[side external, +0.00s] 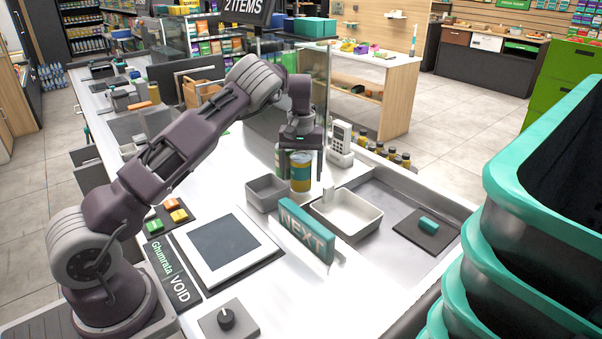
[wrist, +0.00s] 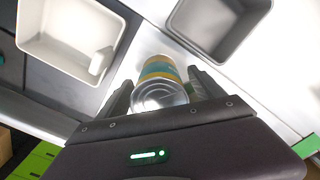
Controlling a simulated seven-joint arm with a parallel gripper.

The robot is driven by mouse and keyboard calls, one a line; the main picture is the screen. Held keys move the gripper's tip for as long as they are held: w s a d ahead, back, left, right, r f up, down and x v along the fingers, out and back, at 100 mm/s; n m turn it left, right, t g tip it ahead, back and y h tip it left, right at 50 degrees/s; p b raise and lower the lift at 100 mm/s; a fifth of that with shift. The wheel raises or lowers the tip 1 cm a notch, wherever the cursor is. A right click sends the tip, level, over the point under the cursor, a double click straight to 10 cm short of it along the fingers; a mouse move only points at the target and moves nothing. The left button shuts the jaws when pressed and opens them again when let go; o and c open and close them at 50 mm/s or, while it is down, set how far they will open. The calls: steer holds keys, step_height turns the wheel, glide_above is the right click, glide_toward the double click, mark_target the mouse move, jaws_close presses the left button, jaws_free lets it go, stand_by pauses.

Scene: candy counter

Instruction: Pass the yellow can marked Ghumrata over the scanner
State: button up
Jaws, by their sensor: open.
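The yellow can (side external: 300,185) with a teal band stands upright on the white counter between the grey bin and the white tray. Its lettering is too small to read. My gripper (side external: 302,176) points down over it, with open fingers on either side. In the wrist view, the can (wrist: 158,72) shows its silver top between the two fingers of my gripper (wrist: 162,88), with no clear grip on it. A flat dark panel in a white frame (side external: 222,245), which looks like the scanner, lies in the counter left of the can.
A grey bin (side external: 267,192) and a white tray (side external: 346,214) flank the can closely. A card terminal (side external: 341,140) is behind. A greenish container (side external: 281,160) partly shows behind the can. Stacked baskets (side external: 500,240) fill the right.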

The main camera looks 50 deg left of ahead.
steer(key=shift+f, duration=0.9)
steer(key=shift+d, duration=0.1)
jaws_close()
step_height(320, 180, up, 15)
steer(key=shift+f, duration=0.15)
steer(key=s+a+r+n, duration=0.1)
steer(key=s+r, duration=0.1)
steer(key=s, duration=0.7)
steer(key=s+a+r, duration=0.1)
steer(key=s+r, duration=0.1)
steer(key=s, duration=0.6)
steer(key=s+d+f+m, duration=0.2)
steer(key=s+d, duration=0.2)
steer(key=s, duration=0.4)
steer(key=s+d+f+m, duration=0.1)
steer(key=s+d+f, duration=0.1)
steer(key=s+d, duration=0.45)
steer(key=f, duration=0.2)
steer(key=a+f, duration=0.1)
steer(key=f, duration=0.1)
steer(key=s+a+f, duration=0.1)
steer(key=f, duration=0.2)
steer(key=shift+a, duration=0.1)
